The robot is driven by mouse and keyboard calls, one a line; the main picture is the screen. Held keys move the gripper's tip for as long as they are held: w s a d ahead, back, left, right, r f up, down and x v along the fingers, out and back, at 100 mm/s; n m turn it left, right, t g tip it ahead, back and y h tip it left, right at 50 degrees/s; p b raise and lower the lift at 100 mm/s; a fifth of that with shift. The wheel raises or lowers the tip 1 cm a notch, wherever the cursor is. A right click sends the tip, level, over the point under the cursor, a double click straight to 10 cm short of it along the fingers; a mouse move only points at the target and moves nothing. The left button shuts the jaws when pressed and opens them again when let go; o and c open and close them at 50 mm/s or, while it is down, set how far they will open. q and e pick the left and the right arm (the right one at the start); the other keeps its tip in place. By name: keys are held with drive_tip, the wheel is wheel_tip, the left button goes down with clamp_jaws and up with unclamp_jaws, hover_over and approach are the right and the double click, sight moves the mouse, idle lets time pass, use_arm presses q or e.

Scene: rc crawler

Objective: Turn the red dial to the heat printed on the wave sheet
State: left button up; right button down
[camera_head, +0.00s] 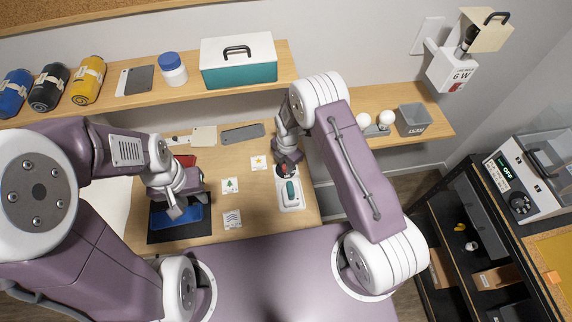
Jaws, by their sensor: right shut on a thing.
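The wave sheet (232,219) is a small white card with dark wavy lines, flat near the front of the table. Any heat printed on it is too small to read. A white device (291,200) with a dark green rounded part lies at the table's right side. The red dial (283,171) shows as a small red patch at its far end, mostly hidden by my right gripper (287,164). My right gripper points down and is shut on the dial. My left gripper (175,210) is over a blue item on a black mat; its finger gap is unclear.
A tree card (231,186) and a star card (259,162) lie near the wave sheet. The blue item (184,219) rests on the black mat (160,236). A shelf (200,94) behind holds rolls, a jar and a teal box (239,73). A side shelf holds bulbs and a grey bin (412,120).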

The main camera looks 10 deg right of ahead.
drive_tip(key=shift+m, duration=0.3)
drive_tip(key=shift+f+m+b, duration=0.1)
drive_tip(key=shift+m+b, duration=0.65)
drive_tip(key=shift+m, duration=0.25)
drive_tip(key=m+b, duration=0.1)
drive_tip(key=m, duration=0.2)
drive_tip(key=shift+a+m, duration=0.1)
drive_tip(key=shift+m, duration=0.3)
drive_tip(key=m+b, duration=0.1)
drive_tip(key=m, duration=0.2)
drive_tip(key=shift+w+m+b, duration=0.1)
drive_tip(key=shift+m+b, duration=0.2)
drive_tip(key=shift+b, duration=0.05)
drive_tip(key=m+b, duration=0.1)
drive_tip(key=m, duration=0.2)
drive_tip(key=shift+m, duration=0.3)
drive_tip(key=m+b, duration=0.1)
drive_tip(key=m, duration=0.4)
drive_tip(key=shift+w+h, duration=0.15)
drive_tip(key=shift+h, duration=0.15)
drive_tip(key=shift+w+r+m+b, duration=0.1)
drive_tip(key=shift+m+b, duration=0.15)
drive_tip(key=shift+m, duration=0.6)
drive_tip(key=shift+s+r+m+b, duration=0.1)
drive_tip(key=shift+m+b, duration=0.1)
drive_tip(key=shift+m, duration=0.6)
drive_tip(key=shift+w+r+m+b, duration=0.1)
drive_tip(key=shift+m+b, duration=0.15)
drive_tip(key=shift+m, duration=0.6)
